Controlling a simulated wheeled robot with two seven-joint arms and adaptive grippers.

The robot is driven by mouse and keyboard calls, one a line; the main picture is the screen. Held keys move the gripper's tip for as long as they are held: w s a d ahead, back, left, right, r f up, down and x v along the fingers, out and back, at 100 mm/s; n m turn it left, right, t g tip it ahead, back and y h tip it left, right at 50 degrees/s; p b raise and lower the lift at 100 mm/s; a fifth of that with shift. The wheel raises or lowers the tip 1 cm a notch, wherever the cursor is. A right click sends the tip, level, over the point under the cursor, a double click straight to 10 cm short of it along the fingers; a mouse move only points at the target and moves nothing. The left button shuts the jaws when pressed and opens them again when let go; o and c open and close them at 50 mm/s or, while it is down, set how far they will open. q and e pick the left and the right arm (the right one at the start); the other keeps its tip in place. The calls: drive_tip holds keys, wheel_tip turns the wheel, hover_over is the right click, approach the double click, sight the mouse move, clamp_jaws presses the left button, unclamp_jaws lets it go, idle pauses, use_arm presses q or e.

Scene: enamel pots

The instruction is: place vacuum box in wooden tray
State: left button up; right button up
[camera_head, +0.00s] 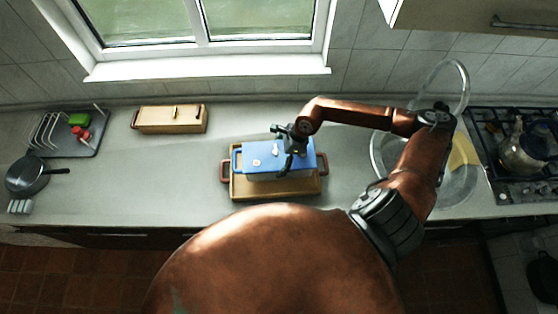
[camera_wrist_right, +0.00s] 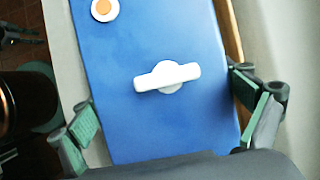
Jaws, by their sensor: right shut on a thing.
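The vacuum box is a blue lidded box (camera_head: 262,160) with a white knob on top, over the wooden tray (camera_head: 277,190) on the counter. Whether it rests on the tray's bottom or hangs just above it, I cannot tell. My right gripper (camera_head: 291,146) is shut on the box near its right end. In the right wrist view the blue lid (camera_wrist_right: 150,45) lies between my two green-padded fingers (camera_wrist_right: 168,118), with a white handle and an orange-centred knob on it. My left gripper is not in view.
A wooden box with a lid (camera_head: 170,120) stands at the back left. A dish rack (camera_head: 65,135) and a black pan (camera_head: 28,175) are at the far left. The sink (camera_head: 460,185) and a stove with a kettle (camera_head: 524,150) are at the right. The counter left of the tray is clear.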

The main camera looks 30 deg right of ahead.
wheel_tip(320, 180, down, 3)
drive_tip(key=shift+w+d+r+p, duration=0.1)
drive_tip(key=shift+d+p, duration=0.05)
drive_tip(key=shift+p, duration=0.5)
drive_tip(key=shift+f, duration=0.35)
drive_tip(key=o, duration=1.4)
drive_tip(key=shift+c, duration=0.2)
drive_tip(key=b+v, duration=0.2)
drive_tip(key=v, duration=1)
drive_tip(key=shift+b, duration=0.35)
